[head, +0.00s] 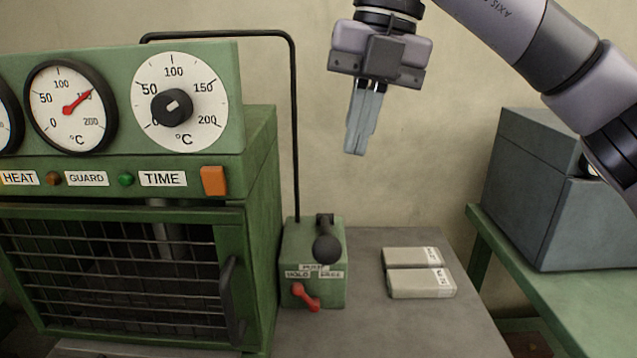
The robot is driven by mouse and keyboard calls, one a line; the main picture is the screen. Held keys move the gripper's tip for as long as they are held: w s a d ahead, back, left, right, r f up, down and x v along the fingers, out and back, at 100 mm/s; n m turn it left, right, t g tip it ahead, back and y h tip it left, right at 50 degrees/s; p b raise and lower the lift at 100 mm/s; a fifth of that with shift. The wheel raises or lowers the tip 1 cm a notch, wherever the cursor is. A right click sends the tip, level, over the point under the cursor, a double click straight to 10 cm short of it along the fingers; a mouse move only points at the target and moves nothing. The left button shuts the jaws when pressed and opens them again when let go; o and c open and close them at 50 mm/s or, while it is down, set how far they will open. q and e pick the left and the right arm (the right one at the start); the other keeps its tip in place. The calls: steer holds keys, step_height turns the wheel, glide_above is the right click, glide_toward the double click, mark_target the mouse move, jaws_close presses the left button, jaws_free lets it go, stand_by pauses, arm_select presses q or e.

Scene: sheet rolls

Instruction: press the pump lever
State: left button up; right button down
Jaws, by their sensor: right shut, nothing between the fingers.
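The pump (335,285) is a small green box on the grey bench, right of the press. Its black lever (326,243) has a round knob and stands at the top of the box, pointing toward me. A red handle (306,296) sits low on the front face below the HOLD and FREE labels, tilted down to the right. My right gripper (356,150) hangs above and slightly right of the pump, fingers down and together, with nothing held. It is well apart from the lever. My left gripper is not in view.
The green press (259,180) with dials and a mesh guard (110,275) fills the left. A black pipe (295,130) rises behind the pump. Two pale labelled blocks (420,285) lie right of it. A grey-blue box (540,200) stands on a green table (590,300) at right.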

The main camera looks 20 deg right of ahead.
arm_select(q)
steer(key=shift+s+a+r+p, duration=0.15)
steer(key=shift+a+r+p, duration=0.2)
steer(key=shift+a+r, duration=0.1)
arm_select(e)
steer(key=shift+w+d+r, duration=0.2)
steer(key=shift+w+r, duration=0.15)
steer(key=shift+r, duration=0.15)
steer(key=shift+w+d+r, duration=0.2)
steer(key=shift+w+r, duration=0.1)
steer(key=shift+r, duration=0.15)
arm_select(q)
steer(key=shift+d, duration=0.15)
arm_select(e)
steer(key=b, duration=0.2)
glide_toward(330, 237)
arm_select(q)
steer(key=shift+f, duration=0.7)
arm_select(e)
steer(key=f, duration=0.3)
steer(key=a+f, duration=0.1)
steer(key=f, duration=0.2)
steer(key=shift+a+f, duration=0.15)
steer(key=shift+f, duration=0.25)
steer(key=shift+w, duration=0.1)
